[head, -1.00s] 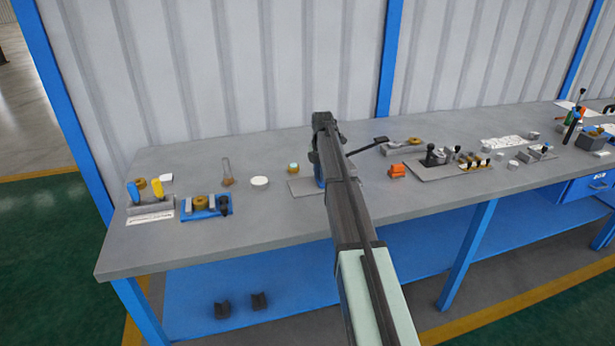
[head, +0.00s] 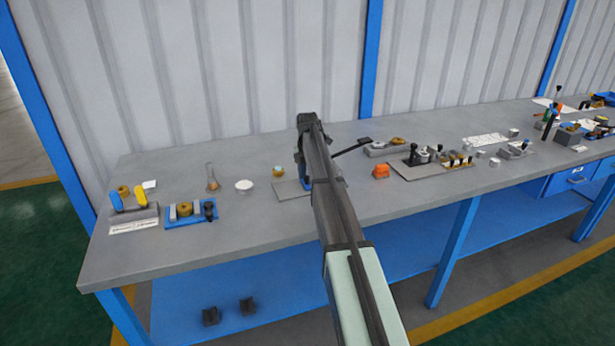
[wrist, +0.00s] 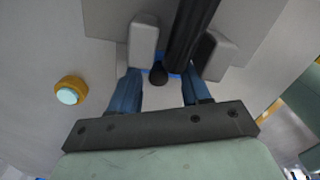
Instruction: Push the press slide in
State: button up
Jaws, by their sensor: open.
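My gripper (wrist: 160,72) is open, with its two blue fingers apart, low over the bench; its tips are hard to make out in the head view. In the wrist view, a black ball knob (wrist: 158,73) and a thick dark bar (wrist: 188,40) show between the fingers. Light grey blocks (wrist: 143,45) show near both fingers. I cannot tell whether anything touches. The press slide itself cannot be told apart clearly; my arm hides much of this spot in the head view. A grey plate (head: 288,188) lies partly behind the arm.
A brass ring with a pale teal top (wrist: 68,92) sits beside the gripper. A white dish (head: 244,186) and glass vessel (head: 212,177) stand to the left. The front bench strip is mostly clear.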

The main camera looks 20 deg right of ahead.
notch_tip(320, 180, up, 13)
jog(key=shift+r, duration=0.15)
dwell(0.4)
